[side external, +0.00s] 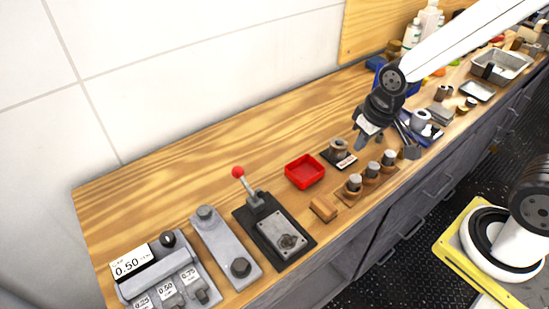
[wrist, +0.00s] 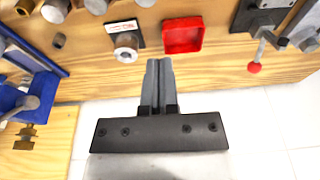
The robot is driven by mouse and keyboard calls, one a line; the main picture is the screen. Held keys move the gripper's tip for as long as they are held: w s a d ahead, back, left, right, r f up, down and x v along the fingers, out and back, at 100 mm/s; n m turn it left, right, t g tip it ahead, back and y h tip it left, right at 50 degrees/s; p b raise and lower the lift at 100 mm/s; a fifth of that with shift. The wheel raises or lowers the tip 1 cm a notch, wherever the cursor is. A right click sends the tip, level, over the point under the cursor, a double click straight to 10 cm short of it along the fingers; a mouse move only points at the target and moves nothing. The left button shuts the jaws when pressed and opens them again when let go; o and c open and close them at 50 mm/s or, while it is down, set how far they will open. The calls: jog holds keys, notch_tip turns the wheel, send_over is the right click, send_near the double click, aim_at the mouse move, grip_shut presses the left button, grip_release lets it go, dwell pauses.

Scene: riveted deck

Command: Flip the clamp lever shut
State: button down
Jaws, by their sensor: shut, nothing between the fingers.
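The clamp lever (side external: 246,184) is a metal rod with a red ball knob. It stands raised and slightly tilted on the dark base plate of the clamp (side external: 272,232), left of the red tray. In the wrist view the lever (wrist: 258,50) shows at the upper right, with its red knob toward the wall. My gripper (side external: 361,147) is shut and empty, above the bench to the right of the red tray and well away from the lever. In the wrist view its fingers (wrist: 158,62) are together, pointing toward the bench.
A red tray (side external: 305,171) and a round fitting on a labelled block (side external: 338,149) lie between lever and gripper. A wooden rack of several pegs (side external: 372,178) and a wooden block (side external: 323,208) are near the front edge. The bench behind the clamp is clear to the wall.

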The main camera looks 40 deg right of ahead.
jog(key=w+a+r+g, duration=0.1)
jog(key=w+a+r, duration=0.1)
jog(key=w+a, duration=0.5)
jog(key=w+a+r+g, duration=0.1)
jog(key=w+a+r, duration=0.1)
jog(key=w+a, duration=0.5)
jog(key=a, duration=0.6)
jog(key=shift+w+a, duration=0.25)
jog(key=shift+a, duration=0.15)
send_over(245, 182)
notch_tip(245, 182, down, 10)
jog(key=shift+r, duration=0.1)
jog(key=shift+s+f, duration=0.25)
jog(key=shift+s, duration=0.7)
jog(key=shift+s+f, duration=0.25)
jog(key=shift+s, duration=0.65)
